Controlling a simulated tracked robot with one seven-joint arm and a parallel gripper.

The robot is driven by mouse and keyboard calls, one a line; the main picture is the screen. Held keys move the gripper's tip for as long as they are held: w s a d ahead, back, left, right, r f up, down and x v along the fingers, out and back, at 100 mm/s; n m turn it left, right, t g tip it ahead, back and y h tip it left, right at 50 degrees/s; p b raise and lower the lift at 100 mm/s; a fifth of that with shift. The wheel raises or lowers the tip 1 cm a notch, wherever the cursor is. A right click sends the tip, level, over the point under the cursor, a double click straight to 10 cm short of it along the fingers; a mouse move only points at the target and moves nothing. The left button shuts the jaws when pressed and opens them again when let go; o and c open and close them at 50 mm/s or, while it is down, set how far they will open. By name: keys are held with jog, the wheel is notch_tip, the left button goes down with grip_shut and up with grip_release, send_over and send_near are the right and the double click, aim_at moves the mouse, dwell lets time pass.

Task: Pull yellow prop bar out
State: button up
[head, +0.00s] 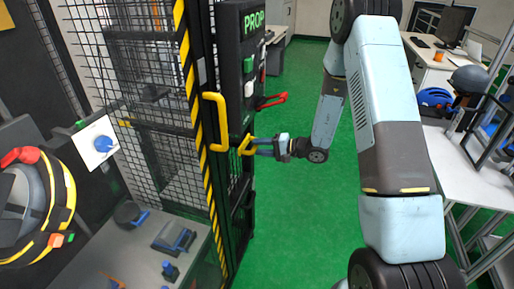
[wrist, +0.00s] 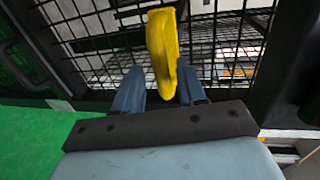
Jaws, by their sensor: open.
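The yellow prop bar (head: 245,146) sticks out from the black post of the cage, below the black PROP box. In the wrist view its yellow end (wrist: 162,50) stands between my two blue fingers, nearer the right one. My gripper (head: 258,146) reaches in from the right at the bar. My gripper (wrist: 157,88) is open, with one finger on each side of the yellow piece. A gap shows on the left of the bar; I cannot tell if the right finger touches it. The rest of the bar is hidden behind the post and mesh.
A yellow door handle (head: 217,120) is fixed on the striped post, just left of the bar. The black PROP box (head: 240,70) and a red lever (head: 272,100) are above my gripper. Green floor (head: 300,220) is clear below. A white table (head: 480,170) stands at right.

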jog(key=shift+x, duration=1.2)
grip_shut()
